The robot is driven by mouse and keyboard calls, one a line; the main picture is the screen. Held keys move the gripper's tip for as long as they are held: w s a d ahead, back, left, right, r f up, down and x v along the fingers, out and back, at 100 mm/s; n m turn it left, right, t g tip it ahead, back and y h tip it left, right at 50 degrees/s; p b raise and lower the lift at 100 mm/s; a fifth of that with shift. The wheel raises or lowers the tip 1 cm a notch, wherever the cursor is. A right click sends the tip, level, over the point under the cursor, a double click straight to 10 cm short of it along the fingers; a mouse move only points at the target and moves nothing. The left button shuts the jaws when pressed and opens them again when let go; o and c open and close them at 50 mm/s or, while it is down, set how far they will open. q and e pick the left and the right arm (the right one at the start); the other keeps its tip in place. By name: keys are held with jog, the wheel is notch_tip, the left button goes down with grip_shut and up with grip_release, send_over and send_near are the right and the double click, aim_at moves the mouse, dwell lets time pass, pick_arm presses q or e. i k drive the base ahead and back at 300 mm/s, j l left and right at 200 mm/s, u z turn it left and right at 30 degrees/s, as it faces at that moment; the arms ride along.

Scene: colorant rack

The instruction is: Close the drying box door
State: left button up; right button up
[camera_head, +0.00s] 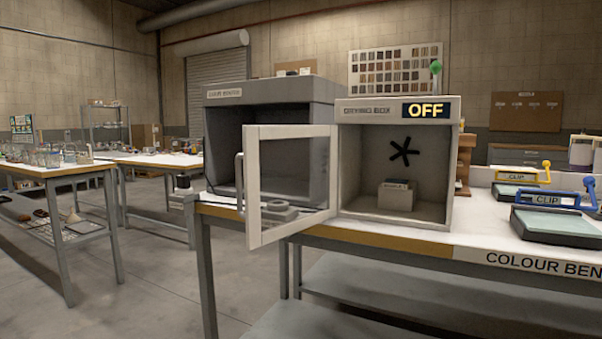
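The drying box (393,215) is a pale box on the colour bench, with a lit "OFF" sign (426,111) on its top front. Its door (252,187) is a pale frame around a clear pane. The door stands wide open, hinged at the box's left side and swung out toward me past the bench's front edge. A grey bar handle (239,182) is on the door's free left edge. Inside the box are a black fan (404,152) on the back wall and a small labelled block (396,195) on the floor. Neither of my grippers is in view.
A grey colour booth (223,140) stands behind the door. Clip frames with a yellow handle (522,176) and a blue handle (555,199) lie right of the box. Other tables (60,174) stand at left. The floor (150,285) left of the bench is clear.

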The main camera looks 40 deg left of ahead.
aim_at(251, 134)
jog(key=i+j+z, duration=0.25)
jog(key=j, duration=0.7)
jog(key=i+j+z, duration=0.1)
jog(key=j+z, duration=0.15)
jog(key=j, duration=0.75)
jog(key=j+z, duration=0.2)
jog(key=j, duration=0.8)
jog(key=i, duration=0.05)
